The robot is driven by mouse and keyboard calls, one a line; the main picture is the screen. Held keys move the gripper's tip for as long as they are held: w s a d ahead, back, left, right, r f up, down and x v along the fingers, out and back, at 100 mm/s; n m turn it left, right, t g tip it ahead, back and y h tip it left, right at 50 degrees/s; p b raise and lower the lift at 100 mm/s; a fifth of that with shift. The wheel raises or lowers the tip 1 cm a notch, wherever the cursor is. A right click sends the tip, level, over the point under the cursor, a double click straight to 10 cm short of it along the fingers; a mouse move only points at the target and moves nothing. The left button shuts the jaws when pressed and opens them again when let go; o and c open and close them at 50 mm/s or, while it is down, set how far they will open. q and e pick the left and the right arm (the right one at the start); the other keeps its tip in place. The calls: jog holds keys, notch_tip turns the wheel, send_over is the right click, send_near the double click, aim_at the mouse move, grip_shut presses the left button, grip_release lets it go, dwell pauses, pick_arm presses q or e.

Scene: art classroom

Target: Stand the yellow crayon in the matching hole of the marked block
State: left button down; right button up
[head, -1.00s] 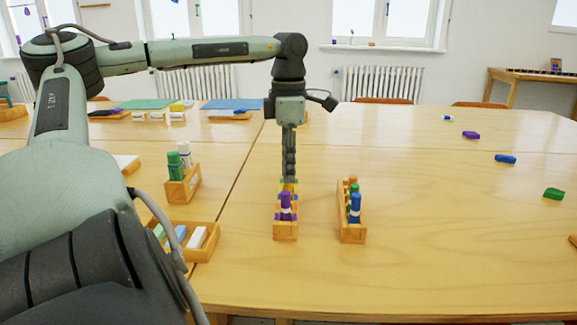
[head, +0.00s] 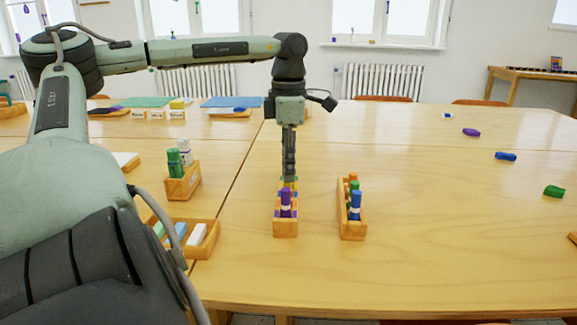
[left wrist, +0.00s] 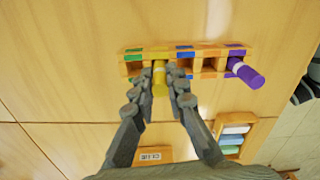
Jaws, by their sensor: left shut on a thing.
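The marked block (head: 286,229) is a narrow wooden holder with coloured marks by its holes, lying lengthwise away from me on the table. It also shows in the left wrist view (left wrist: 222,52). A purple crayon (head: 286,203) stands in its near end. My left gripper (head: 289,176) points straight down over the farther part of the block. In the left wrist view its fingers (left wrist: 171,72) are shut on the yellow crayon (left wrist: 159,76), whose lower end meets the block between the green and blue marks. How deep it sits is hidden. My right gripper is out of view.
A second wooden holder (head: 352,232) with blue, green and orange crayons stands close to the right. A holder with green and white sticks (head: 183,187) and a tray of pastels (head: 203,250) are on the left.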

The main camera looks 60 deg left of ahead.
pick_arm(q)
jog(key=c, duration=1.4)
grip_release()
jog(key=shift+c, duration=0.2)
jog(key=shift+o, duration=1.2)
jog(key=shift+r, duration=0.1)
jog(key=shift+r+p, duration=2.6)
jog(key=shift+r, duration=0.3)
